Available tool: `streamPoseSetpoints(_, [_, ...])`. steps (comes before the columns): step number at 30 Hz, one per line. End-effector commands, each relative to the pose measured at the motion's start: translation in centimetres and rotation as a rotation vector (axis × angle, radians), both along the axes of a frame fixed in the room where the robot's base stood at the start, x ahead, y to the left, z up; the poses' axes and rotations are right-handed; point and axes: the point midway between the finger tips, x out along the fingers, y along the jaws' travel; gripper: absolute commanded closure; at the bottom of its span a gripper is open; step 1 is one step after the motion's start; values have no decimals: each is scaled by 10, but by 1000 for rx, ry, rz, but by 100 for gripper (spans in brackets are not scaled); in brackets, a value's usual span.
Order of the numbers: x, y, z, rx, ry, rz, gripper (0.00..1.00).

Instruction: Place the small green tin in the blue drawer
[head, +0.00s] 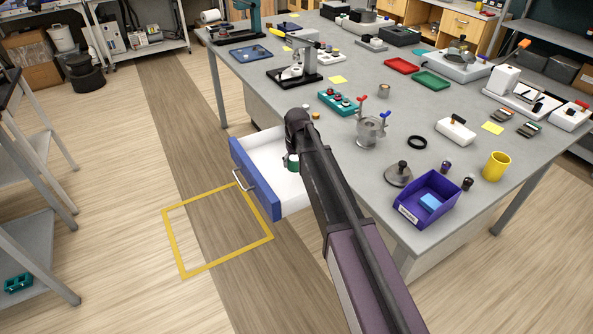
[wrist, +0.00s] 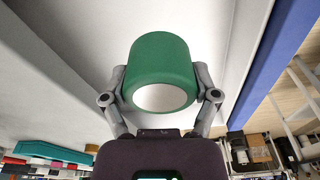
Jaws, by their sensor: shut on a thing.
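The small green tin (wrist: 160,66) is between the two fingers of my gripper (wrist: 160,90) in the wrist view, with a finger against each side. Its pale round end faces the camera. In the head view the green tin (head: 291,163) shows partly beside my arm, over the white inside of the open drawer. The blue drawer (head: 256,186) is pulled out from under the table, with a metal handle on its blue front. I cannot tell whether the tin touches the drawer floor. My arm hides the drawer's right part and most of the gripper in the head view.
The grey table (head: 400,150) holds many items near the drawer: a teal block (head: 338,102), a metal pot with red and blue handles (head: 371,130), and a purple bin (head: 426,200). A yellow floor outline (head: 178,249) lies below the drawer. The drawer inside looks otherwise empty where visible.

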Motion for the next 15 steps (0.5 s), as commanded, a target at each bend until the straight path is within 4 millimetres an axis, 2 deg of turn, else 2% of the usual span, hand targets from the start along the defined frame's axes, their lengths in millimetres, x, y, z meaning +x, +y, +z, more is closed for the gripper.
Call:
streamPoseSetpoints(5, [0,0,-9,0,0,0,80])
streamPoseSetpoints(15, [0,-1,-41,0,0,-1,80])
